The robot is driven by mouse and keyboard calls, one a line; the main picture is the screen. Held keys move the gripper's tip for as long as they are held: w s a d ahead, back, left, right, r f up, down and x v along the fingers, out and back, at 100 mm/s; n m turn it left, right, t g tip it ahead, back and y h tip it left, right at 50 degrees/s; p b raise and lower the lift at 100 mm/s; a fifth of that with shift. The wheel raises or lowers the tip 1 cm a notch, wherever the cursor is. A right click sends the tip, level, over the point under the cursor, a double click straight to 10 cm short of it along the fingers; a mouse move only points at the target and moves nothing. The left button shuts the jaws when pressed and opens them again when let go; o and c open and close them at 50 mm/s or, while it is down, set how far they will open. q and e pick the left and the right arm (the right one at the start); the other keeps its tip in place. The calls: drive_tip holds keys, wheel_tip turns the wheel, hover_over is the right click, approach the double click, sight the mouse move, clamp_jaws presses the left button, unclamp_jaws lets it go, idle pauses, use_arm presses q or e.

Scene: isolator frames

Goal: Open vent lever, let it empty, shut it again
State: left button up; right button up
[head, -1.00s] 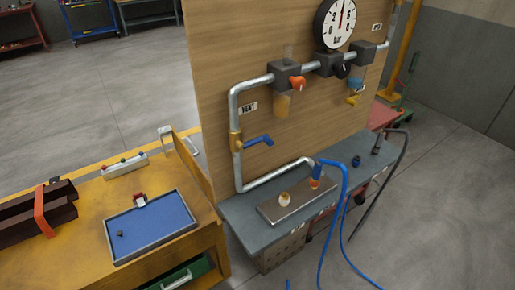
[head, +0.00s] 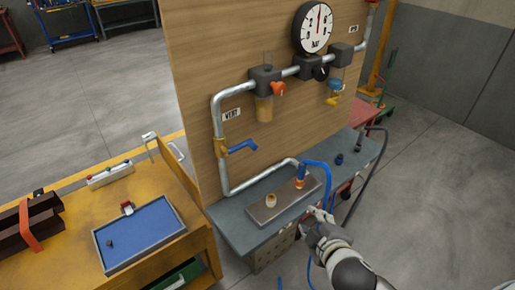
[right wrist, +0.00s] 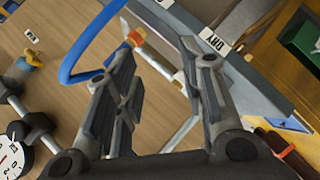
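The vent lever (head: 243,147) is a blue handle on a brass valve (head: 220,147) in the left vertical pipe. It sticks out to the right, close to level, below the VENT label (head: 232,114). My right gripper (head: 318,214) is at the lower right of the head view, in front of the bench edge, below and right of the lever and well apart from it. In the right wrist view its two fingers (right wrist: 162,72) are spread with nothing gripped between them. I cannot make out the vent lever in that view. My left gripper is not in view.
A blue hose (head: 326,175) rises from the metal block (head: 268,204) on the grey bench (head: 232,232), close to my right gripper. A pressure gauge (head: 314,27) tops the wooden panel. A yellow workbench (head: 75,220) with a blue tray (head: 140,238) stands left.

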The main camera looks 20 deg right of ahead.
drive_tip(key=w+a+r+n+t+y, duration=0.1)
drive_tip(key=w+r+n+t+y, duration=0.1)
drive_tip(key=w+r+n+t, duration=0.4)
drive_tip(key=n+y+p, duration=0.1)
drive_tip(key=n+y, duration=0.6)
drive_tip(key=n, duration=0.5)
approach(257, 150)
drive_tip(key=shift+g, duration=0.3)
drive_tip(key=p+x, duration=0.1)
drive_tip(key=x, duration=0.2)
drive_tip(key=p+x, duration=0.1)
drive_tip(key=x, duration=0.2)
drive_tip(key=p+x, duration=0.1)
drive_tip(key=x, duration=0.2)
drive_tip(key=shift+d+r, duration=0.1)
drive_tip(key=shift+r, duration=0.2)
drive_tip(key=shift+w+f+p, duration=0.1)
drive_tip(key=shift+w+p, duration=0.2)
drive_tip(key=shift+w, duration=0.2)
drive_tip(key=shift+c, duration=0.4)
clamp_jaws()
